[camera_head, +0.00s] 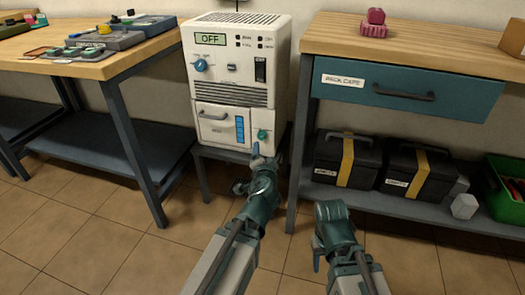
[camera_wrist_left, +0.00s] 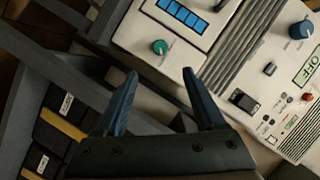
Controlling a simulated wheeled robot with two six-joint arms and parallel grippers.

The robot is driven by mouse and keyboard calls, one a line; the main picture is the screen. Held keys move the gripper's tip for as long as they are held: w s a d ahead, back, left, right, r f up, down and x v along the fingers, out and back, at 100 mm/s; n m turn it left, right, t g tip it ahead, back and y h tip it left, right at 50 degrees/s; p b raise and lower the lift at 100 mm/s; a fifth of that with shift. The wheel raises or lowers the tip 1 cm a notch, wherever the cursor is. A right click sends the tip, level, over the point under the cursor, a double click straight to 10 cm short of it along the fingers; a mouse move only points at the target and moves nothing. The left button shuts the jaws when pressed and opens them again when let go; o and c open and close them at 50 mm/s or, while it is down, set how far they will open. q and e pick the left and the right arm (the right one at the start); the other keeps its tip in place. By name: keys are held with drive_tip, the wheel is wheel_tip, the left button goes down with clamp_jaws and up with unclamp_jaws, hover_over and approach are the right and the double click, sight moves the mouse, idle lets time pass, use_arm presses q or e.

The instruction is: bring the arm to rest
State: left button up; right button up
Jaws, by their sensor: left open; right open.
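My left gripper (camera_head: 256,164) is in front of the lower right part of a white machine, just below its green knob (camera_head: 263,135). In the left wrist view its two blue fingers (camera_wrist_left: 163,100) are spread with nothing between them. The green knob (camera_wrist_left: 159,47) shows beyond the fingertips there, apart from them. My right gripper (camera_head: 318,250) is lower right in the head view, over the floor, with no object seen in it. Its fingers are mostly hidden by its own wrist.
The white machine (camera_head: 240,95) reads OFF and stands between a left workbench (camera_head: 95,66) and a right bench (camera_head: 430,50). Two black cases (camera_head: 345,160) labelled with tags and a green crate (camera_head: 503,192) sit on the right bench's lower shelf. Tiled floor (camera_head: 110,250) is clear at left.

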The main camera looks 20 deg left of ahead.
idle(0.4)
use_arm(q)
drive_tip(key=s+d+n+g+h+p, duration=0.1)
drive_tip(key=s+d+n+g+p, duration=0.1)
drive_tip(key=s+d+g+p, duration=0.75)
drive_tip(key=s+d+n+g+h+p, duration=0.25)
drive_tip(key=s+g+p, duration=0.4)
drive_tip(key=s, duration=0.75)
wheel_tip(320, 180, up, 37)
drive_tip(key=t+p, duration=0.1)
drive_tip(key=p, duration=3.6)
drive_tip(key=shift+w+m+p, duration=0.2)
drive_tip(key=shift+m+p, duration=0.1)
drive_tip(key=shift+m, duration=0.05)
